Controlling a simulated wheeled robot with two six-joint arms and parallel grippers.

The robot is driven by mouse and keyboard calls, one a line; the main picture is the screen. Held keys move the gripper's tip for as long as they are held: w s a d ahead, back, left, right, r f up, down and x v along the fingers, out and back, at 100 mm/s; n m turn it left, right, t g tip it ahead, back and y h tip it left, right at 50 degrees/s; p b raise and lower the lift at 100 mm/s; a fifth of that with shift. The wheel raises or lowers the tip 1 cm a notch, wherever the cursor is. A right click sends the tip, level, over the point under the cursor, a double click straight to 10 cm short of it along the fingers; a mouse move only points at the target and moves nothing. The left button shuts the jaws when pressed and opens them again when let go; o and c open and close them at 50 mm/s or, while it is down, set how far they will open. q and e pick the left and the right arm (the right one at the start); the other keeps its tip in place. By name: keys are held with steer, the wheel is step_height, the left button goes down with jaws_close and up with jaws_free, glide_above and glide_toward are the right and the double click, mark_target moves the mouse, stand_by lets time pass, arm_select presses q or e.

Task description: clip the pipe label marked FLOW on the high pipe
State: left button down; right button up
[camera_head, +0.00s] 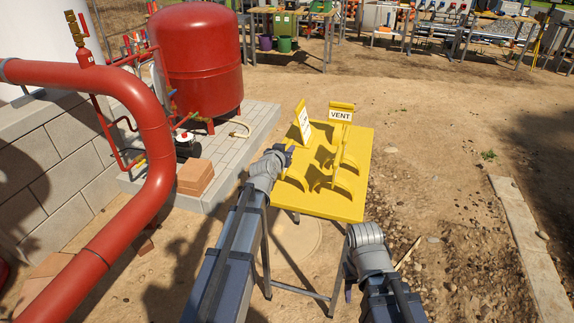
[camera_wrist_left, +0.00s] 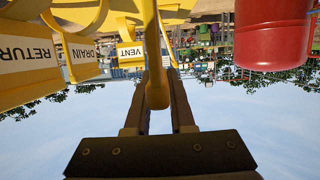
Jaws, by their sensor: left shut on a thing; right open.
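My left gripper (camera_head: 287,150) is at the left side of the yellow rack and is shut on a yellow label piece (camera_wrist_left: 156,85). In the left wrist view this piece is edge-on between the fingers, and its wording is hidden. A tilted yellow label (camera_head: 303,121) with a white plate shows just above this gripper; its text is unreadable. No FLOW wording is readable. The high pipe (camera_head: 152,130) is the thick red bent pipe at left, apart from the gripper.
The yellow rack (camera_head: 348,208) carries a VENT label (camera_head: 341,114). RETURN (camera_wrist_left: 27,55) and DRAIN (camera_wrist_left: 80,55) labels appear upside down in the wrist view. A red tank (camera_head: 200,60), bricks (camera_head: 195,177) and a block wall (camera_head: 60,150) stand at left. Dirt ground at right is open.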

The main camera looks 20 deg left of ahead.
arm_select(q)
steer(key=shift+r, duration=0.1)
step_height(320, 180, up, 10)
steer(key=p, duration=1)
steer(key=c, duration=1.4)
jaws_free()
jaws_close()
